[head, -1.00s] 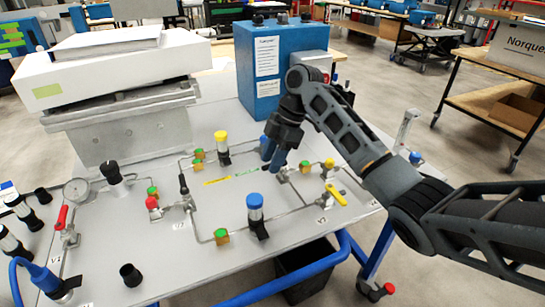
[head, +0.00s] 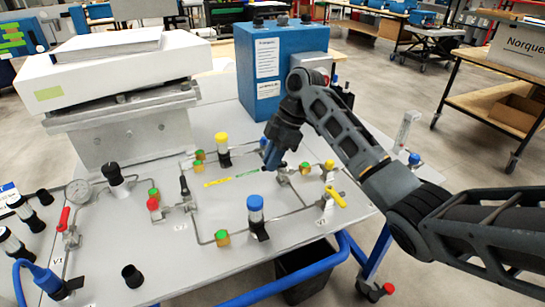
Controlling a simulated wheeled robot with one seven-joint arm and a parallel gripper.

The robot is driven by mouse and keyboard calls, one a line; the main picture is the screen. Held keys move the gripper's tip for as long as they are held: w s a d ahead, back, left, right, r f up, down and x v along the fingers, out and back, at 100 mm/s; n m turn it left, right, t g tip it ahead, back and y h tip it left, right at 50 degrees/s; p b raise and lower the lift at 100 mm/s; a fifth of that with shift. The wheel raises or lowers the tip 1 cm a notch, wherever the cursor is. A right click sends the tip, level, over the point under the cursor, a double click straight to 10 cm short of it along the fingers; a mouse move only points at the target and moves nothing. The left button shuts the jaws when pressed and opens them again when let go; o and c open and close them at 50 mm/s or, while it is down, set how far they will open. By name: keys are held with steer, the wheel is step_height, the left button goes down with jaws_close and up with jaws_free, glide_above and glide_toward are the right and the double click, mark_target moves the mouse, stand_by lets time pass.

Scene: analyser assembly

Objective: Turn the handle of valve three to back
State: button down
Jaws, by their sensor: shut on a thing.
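My gripper (head: 271,156) points down at the right-middle of the panel, its blue fingers close together. It is shut on the handle of a valve whose metal body (head: 283,176) shows just below the fingers. The fingers hide the handle itself, so its exact direction cannot be told. I take this as valve three, but no label for it can be read. Another valve with a yellow handle (head: 336,197) stands to the right and nearer. A valve with a black handle (head: 184,186) is to the left, and one with a red handle (head: 64,218) is at the far left.
A blue-capped cylinder (head: 256,217) stands in front of my gripper, and a yellow-capped one (head: 222,150) to its left. A blue box (head: 262,95) stands behind it. Thin tubes with green-and-orange fittings (head: 221,238) run across the grey panel (head: 180,270).

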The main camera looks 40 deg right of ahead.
mark_target(283, 162)
steer(key=m+p, duration=0.1)
steer(key=m+t+p, duration=0.1)
steer(key=w+m+p, duration=0.1)
steer(key=m, duration=0.1)
steer(key=shift+d+r+h, duration=0.2)
steer(key=shift+d+h, duration=0.05)
steer(key=shift+h, duration=0.05)
steer(key=m+p, duration=0.1)
steer(key=m, duration=0.1)
steer(key=d+m+t+h+p, duration=0.1)
steer(key=p, duration=0.1)
steer(key=m+h+p, duration=0.1)
steer(key=m, duration=0.1)
steer(key=shift+w+d+m, duration=0.15)
steer(key=shift+w+m, duration=0.15)
steer(key=shift+w, duration=0.1)
steer(key=m+p, duration=0.1)
steer(key=d+m+h+p, duration=0.1)
steer(key=m, duration=0.1)
steer(key=shift+w+f+m+t, duration=0.1)
steer(key=shift+m+t, duration=0.2)
steer(key=shift+t, duration=0.1)
steer(key=shift+d+m+h, duration=0.3)
steer(key=shift+m+h, duration=0.15)
steer(key=shift+m, duration=0.45)
steer(key=shift+d+m+h, duration=0.25)
steer(key=shift+m+h, duration=0.2)
steer(key=shift+m, duration=0.45)
